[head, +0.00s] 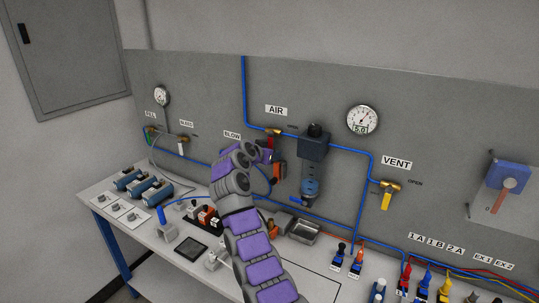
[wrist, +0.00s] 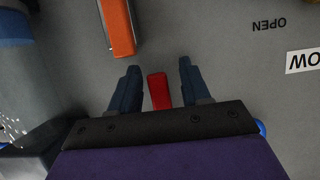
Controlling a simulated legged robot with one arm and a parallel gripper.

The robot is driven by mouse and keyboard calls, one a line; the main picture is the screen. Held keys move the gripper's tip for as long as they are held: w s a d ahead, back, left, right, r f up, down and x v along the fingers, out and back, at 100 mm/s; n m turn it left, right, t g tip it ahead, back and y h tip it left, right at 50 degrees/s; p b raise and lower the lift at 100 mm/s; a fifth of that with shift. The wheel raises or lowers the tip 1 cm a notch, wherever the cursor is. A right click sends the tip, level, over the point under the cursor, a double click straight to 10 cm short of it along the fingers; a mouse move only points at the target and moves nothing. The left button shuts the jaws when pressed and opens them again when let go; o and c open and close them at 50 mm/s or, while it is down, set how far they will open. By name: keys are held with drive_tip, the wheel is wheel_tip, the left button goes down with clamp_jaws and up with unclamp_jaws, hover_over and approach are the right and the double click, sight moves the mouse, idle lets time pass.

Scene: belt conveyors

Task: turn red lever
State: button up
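The red lever (head: 270,142) hangs from the brass valve (head: 273,131) under the AIR label on the grey panel. My gripper (head: 266,154) is up at the panel by this lever, and my arm comes in from below. In the wrist view, which shows the labels upside down, the red lever (wrist: 159,91) stands between the two dark fingers of my gripper (wrist: 159,68). The fingers are apart, with a visible gap on each side of the lever. The lever's lower part is hidden behind the gripper body. Whether the fingers reach the panel I cannot tell.
An orange part (head: 279,172) hangs close to my gripper; it also shows in the wrist view (wrist: 118,28). A dark regulator (head: 313,147) stands just to the right. Blue tubing (head: 245,90) runs along the panel. A yellow lever (head: 386,201) sits under VENT (head: 397,163).

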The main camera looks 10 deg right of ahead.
drive_tip(key=b+v, duration=0.3)
drive_tip(key=v, duration=1.4)
drive_tip(key=shift+s+a, duration=0.25)
drive_tip(key=shift+a, duration=0.05)
